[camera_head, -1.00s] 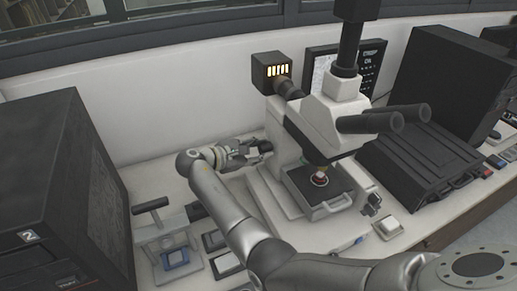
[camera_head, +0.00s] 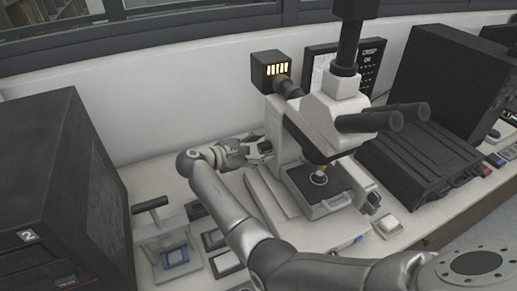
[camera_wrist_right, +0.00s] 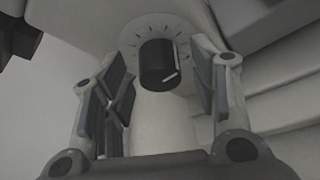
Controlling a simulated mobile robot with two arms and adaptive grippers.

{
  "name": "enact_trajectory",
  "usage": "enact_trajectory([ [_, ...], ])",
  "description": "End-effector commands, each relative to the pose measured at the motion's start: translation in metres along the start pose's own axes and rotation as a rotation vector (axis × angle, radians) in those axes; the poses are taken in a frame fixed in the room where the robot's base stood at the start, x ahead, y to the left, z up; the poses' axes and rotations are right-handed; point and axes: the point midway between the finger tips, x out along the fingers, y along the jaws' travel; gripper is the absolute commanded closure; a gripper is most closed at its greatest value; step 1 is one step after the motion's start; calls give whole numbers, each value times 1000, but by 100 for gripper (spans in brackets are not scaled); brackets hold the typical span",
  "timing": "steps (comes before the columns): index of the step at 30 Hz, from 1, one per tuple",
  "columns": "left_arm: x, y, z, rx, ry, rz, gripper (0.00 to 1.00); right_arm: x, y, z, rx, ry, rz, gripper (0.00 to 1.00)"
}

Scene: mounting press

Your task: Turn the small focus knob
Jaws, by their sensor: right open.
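A white microscope (camera_head: 322,125) with black eyepieces stands on the bench. My right gripper (camera_head: 262,150) reaches the left side of its base from the left in the head view. In the right wrist view, the small focus knob (camera_wrist_right: 159,65) is a black cylinder with a white mark line, set in a pale dial with tick marks. My right gripper (camera_wrist_right: 160,88) is open, with one finger on each side of the knob. The fingers look apart from it. In the head view the knob cannot be made out. My left gripper is not in view.
A black cabinet (camera_head: 60,190) stands at the left, with a small hand press (camera_head: 165,245) and several small boxes beside it. A black case (camera_head: 420,165) is right of the microscope. A lamp housing (camera_head: 271,70) sits behind it.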

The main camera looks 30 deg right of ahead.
Motion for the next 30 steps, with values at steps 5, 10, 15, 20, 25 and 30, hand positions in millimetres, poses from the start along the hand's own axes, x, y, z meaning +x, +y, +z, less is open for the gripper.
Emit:
enact_trajectory([
  [5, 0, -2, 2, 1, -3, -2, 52, -4, 6, 8, 3, 0, 0, 46],
  [10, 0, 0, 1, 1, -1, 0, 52, -13, 24, 33, 6, 0, 2, 46],
  [15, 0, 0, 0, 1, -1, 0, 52, -23, 43, 59, 7, 0, 4, 46],
  [20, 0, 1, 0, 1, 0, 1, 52, -29, 53, 73, 4, 0, 2, 46],
  [25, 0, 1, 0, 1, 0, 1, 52, -31, 56, 78, 1, 0, 1, 46],
  [30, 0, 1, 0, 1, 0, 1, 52, -31, 56, 78, 0, 0, 0, 46],
])
